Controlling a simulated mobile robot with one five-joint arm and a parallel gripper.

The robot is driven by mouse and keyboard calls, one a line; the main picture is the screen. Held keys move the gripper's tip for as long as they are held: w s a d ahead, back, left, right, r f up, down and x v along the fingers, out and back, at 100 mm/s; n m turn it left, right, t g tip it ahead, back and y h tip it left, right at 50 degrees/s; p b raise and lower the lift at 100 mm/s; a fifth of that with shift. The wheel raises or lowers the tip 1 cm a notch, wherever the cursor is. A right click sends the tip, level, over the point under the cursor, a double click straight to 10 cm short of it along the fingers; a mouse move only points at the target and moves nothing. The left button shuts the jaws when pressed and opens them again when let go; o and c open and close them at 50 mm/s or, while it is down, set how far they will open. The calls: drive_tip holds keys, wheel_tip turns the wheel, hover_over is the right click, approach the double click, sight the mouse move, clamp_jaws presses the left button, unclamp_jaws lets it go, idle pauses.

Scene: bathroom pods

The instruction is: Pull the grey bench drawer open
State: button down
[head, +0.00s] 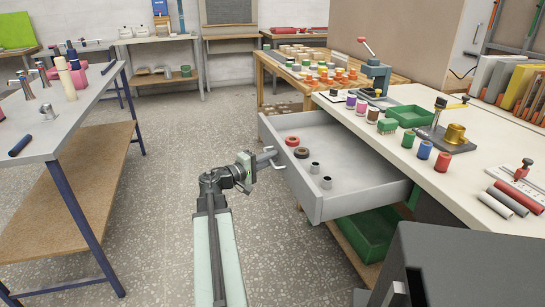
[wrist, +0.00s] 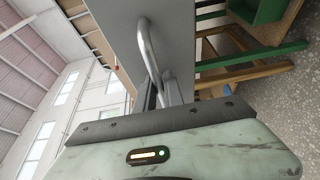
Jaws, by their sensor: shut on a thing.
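The grey bench drawer (head: 335,196) stands well out from the white-topped workbench at the right in the head view. Two red and brown rings and two small dark-topped cylinders lie inside it. Its metal bar handle (head: 279,162) is on the drawer front, facing my arm. My gripper (head: 266,160) is at the handle and shut on it. In the wrist view the curved handle (wrist: 150,50) runs down from the grey drawer front (wrist: 112,35) to between my jaws. The exact grip on the bar is partly hidden by my gripper body.
The workbench top (head: 460,185) holds coloured spools, a green tray (head: 408,116) and a brass-fitted device. A green bin (head: 365,235) sits below the drawer. Another table (head: 75,120) stands at the left. The speckled floor (head: 160,220) between is clear.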

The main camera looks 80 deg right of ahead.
drive_tip(key=shift+d, duration=0.15)
drive_tip(key=c, duration=1.4)
unclamp_jaws()
drive_tip(key=shift+c, duration=0.2)
drive_tip(key=shift+s, duration=0.1)
drive_tip(key=v, duration=0.8)
drive_tip(key=shift+d, duration=0.1)
